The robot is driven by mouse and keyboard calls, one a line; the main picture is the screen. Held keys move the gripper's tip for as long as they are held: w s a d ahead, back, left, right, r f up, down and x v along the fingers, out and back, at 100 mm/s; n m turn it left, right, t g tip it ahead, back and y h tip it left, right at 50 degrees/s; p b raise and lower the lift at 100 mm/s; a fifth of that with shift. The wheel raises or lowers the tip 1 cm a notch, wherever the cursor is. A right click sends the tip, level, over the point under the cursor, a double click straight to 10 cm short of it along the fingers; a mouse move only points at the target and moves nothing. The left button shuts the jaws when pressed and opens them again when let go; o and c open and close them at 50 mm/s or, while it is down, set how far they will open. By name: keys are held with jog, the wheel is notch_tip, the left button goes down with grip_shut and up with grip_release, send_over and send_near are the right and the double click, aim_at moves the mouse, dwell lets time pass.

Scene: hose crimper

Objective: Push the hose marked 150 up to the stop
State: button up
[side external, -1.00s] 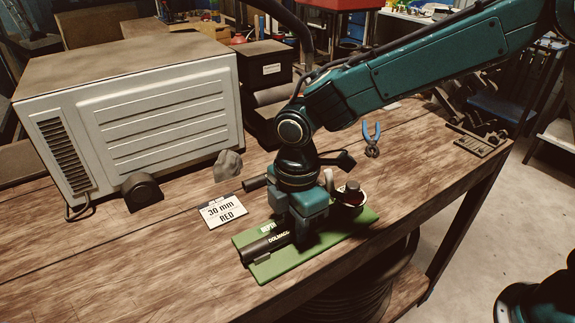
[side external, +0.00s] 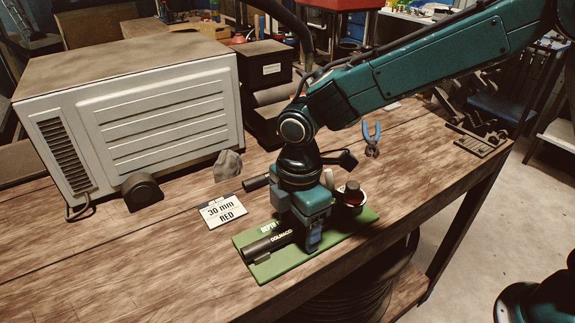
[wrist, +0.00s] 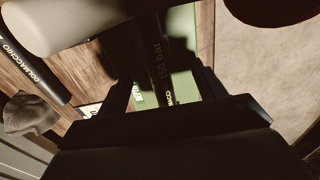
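A black hose (side external: 265,247) lies along the green mat (side external: 268,270), with white "DOLMACC" lettering visible. In the wrist view this hose (wrist: 157,62) runs between my fingers and carries a faint marking that looks like "150 bar". My gripper (side external: 309,240) points down over the mat and straddles the hose. In the wrist view my gripper (wrist: 168,92) has its fingers apart, with green mat showing on both sides of the hose. It is open around the hose. My gripper hides part of the hose and its far end in the side view. I cannot make out the stop.
A second black hose (side external: 256,183) lies behind the mat; it also shows in the wrist view (wrist: 38,68). A "30 mm RED" card (side external: 222,211), a grey stone (side external: 228,165) and blue pliers (side external: 371,138) lie around. A dark knob-like object (side external: 350,192) stands close right of my gripper.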

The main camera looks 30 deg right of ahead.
jog(key=shift+o, duration=1.3)
jog(key=shift+r, duration=0.1)
jog(key=shift+r, duration=4.45)
